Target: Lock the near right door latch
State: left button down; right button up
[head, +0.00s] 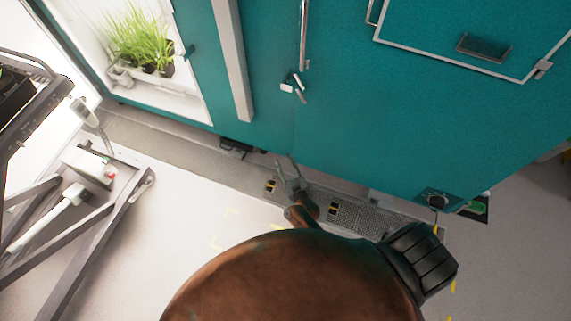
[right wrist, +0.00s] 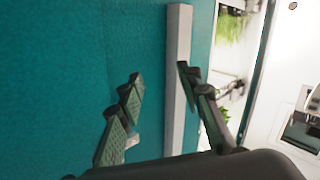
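The teal chamber front (head: 340,120) fills the upper part of the head view. A small white and metal door latch (head: 292,86) sits by the door seam, below a long chrome bar (head: 304,35). My right gripper (head: 287,172) shows beyond my brown arm, below the latch in the picture and apart from it. In the right wrist view its two fingers (right wrist: 160,88) are spread, with nothing held. A small pale piece (right wrist: 132,140) shows beside the left finger, partly hidden; I cannot tell whether it is the latch. My left gripper is not in view.
A grey vertical bar (head: 233,60) runs down the chamber front; it also shows between the fingers in the right wrist view (right wrist: 178,45). Green seedlings (head: 142,45) stand in a lit opening at left. A metal-framed cart (head: 75,250) stands at far left.

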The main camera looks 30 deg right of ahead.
jog(key=shift+s+f, duration=0.3)
jog(key=shift+f, duration=0.1)
